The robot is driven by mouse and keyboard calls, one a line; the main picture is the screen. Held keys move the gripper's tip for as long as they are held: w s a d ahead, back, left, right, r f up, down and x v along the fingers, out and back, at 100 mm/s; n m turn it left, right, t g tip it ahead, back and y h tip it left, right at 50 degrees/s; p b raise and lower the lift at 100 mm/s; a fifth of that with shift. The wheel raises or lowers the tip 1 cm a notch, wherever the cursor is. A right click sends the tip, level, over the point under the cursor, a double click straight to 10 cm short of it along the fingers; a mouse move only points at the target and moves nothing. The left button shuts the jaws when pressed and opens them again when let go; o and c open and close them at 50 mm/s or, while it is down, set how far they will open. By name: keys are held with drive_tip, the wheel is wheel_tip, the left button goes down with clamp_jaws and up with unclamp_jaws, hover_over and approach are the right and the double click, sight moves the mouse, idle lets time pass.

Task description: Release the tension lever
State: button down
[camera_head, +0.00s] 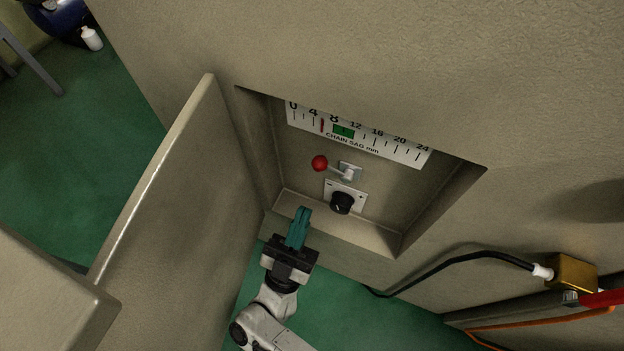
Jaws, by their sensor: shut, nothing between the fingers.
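The tension lever (332,167) has a red ball knob and a short rod that runs from a small light bracket. The rod points left and slightly up in the picture. It sits in a recess of the beige machine, under a white chain sag scale (357,134) with a red pointer and a green block. A black round knob (342,202) on a light plate is just below the lever. My gripper (303,213) has teal fingers, shut and empty. It is at the lower left edge of the recess, below the red knob and apart from the lever.
An open beige door panel (172,195) stands left of the recess, close to my arm. The recess side walls and lower ledge (340,225) border the controls. A black cable (462,256) runs to a brass block (572,272) at right. Green floor shows below.

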sight(318, 171)
drive_tip(key=x, duration=0.7)
drive_tip(key=shift+w+f+m, duration=0.1)
drive_tip(key=shift+m, duration=0.3)
drive_tip(key=shift+m+g+h+b, duration=0.4)
drive_tip(key=shift+m+h, duration=0.1)
drive_tip(key=shift+h, duration=0.1)
